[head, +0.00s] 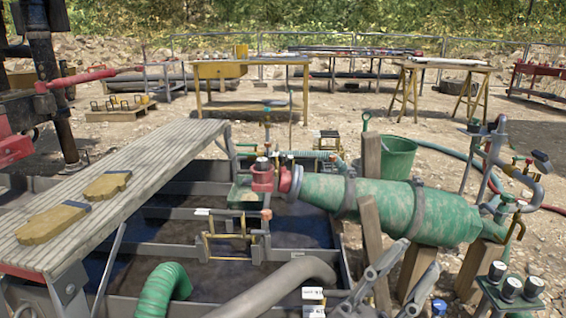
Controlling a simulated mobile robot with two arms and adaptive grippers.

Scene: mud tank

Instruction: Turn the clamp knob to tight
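A large green cone-shaped vessel (385,207) lies across the right of the tank, with dark clamp bands around it. A red fitting (264,177) with a grey collar (296,182) joins its left end. Several dark knobs with pale tops (511,288) stand on a small green stand at the lower right. A dark handle (541,156) sits on the pipework at the far right. I cannot tell which of these is the clamp knob, or its setting. I cannot make out either gripper clearly, and no fingers are seen touching a knob.
A grey plank walkway (130,185) with tan gloves (52,222) crosses the left. A green hose (160,290) and a grey hose (275,288) rise at the front. Grey tubes (384,268) and wooden posts crowd below the vessel. A green bucket (398,158) stands behind it.

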